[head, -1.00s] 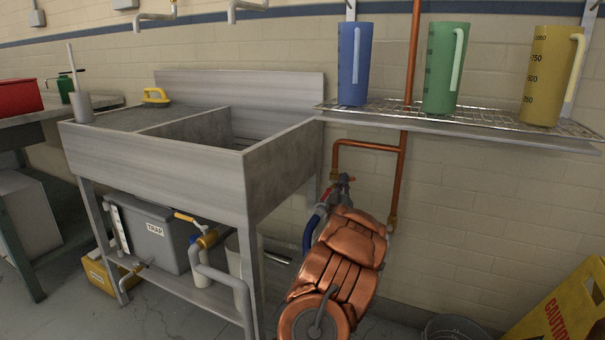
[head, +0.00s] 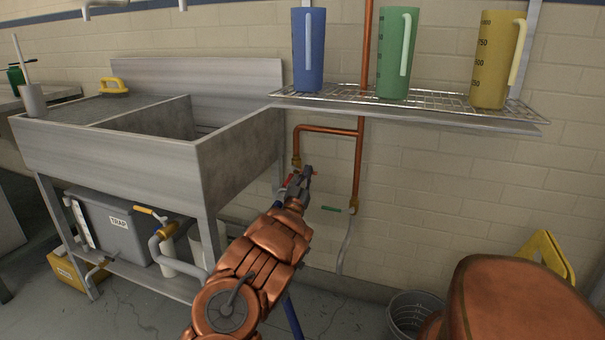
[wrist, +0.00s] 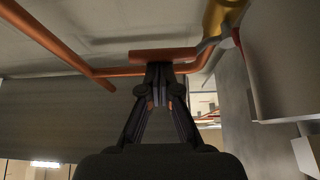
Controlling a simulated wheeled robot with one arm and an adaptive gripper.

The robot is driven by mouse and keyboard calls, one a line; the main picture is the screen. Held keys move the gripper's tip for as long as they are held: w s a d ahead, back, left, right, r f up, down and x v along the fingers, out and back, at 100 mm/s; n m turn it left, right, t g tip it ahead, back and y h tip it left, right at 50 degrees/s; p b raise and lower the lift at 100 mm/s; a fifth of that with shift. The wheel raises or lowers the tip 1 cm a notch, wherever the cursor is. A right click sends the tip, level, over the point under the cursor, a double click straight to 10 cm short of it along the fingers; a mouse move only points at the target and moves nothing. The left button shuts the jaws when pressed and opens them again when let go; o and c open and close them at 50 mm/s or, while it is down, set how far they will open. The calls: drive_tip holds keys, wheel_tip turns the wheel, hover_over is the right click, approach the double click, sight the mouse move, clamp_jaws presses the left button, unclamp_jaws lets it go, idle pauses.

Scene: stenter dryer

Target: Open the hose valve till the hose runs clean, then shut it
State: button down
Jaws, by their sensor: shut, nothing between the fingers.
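A valve with a red lever (head: 290,180) sits below the left copper drop pipe, beside the sink, partly hidden by my gripper. My gripper (head: 306,172) is shut and empty, close to this lever. In the wrist view a red bar that looks like the lever (wrist: 165,56) runs across just past my fingertips (wrist: 158,72); I cannot tell whether they touch. It joins a brass body (wrist: 222,15). A blue hose (head: 292,318) shows low beside my arm; its upper run is mostly hidden. A green lever (head: 332,209) is by the right copper pipe, above a grey hose (head: 346,250). No running water is visible.
A sink (head: 110,150) stands left, with a trap box (head: 115,235) and a yellow-handled valve (head: 150,211) below. Blue, green and yellow jugs stand on a wire shelf (head: 450,112) above. A grey bucket (head: 408,312) and a yellow caution sign (head: 545,250) are at right.

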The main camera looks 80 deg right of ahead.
drive_tip(key=shift+w+a, duration=0.1)
drive_tip(key=p+v, duration=0.5)
drive_tip(key=v, duration=0.5)
drive_tip(key=shift+p, duration=0.35)
